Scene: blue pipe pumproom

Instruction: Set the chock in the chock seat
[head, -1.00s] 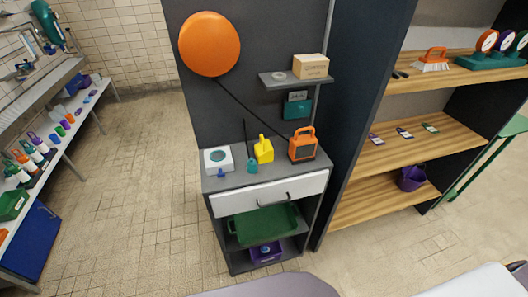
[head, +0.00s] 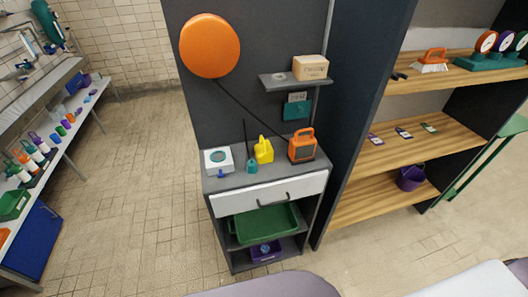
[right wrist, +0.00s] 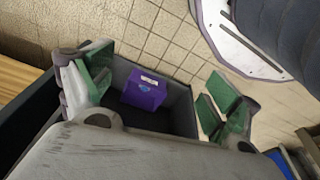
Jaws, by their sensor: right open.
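I cannot pick out the chock or the chock seat for certain. In the right wrist view my right gripper (right wrist: 157,97) is open, with green pads on its spread fingers, and nothing is held between them. A purple box (right wrist: 146,90) with a white label and a blue mark lies beyond the fingers, inside a dark walled space. In the head view a purple bin (head: 264,252) with something blue in it stands on the lowest shelf of the grey cabinet (head: 212,205). My left gripper is not in view.
The cabinet top holds a white device (head: 218,160), a yellow canister (head: 263,150) and an orange lantern (head: 302,146). A green tray (head: 264,222) sits under the white drawer (head: 268,192). A wooden shelf unit (head: 395,157) stands at right. Tiled floor is free at left.

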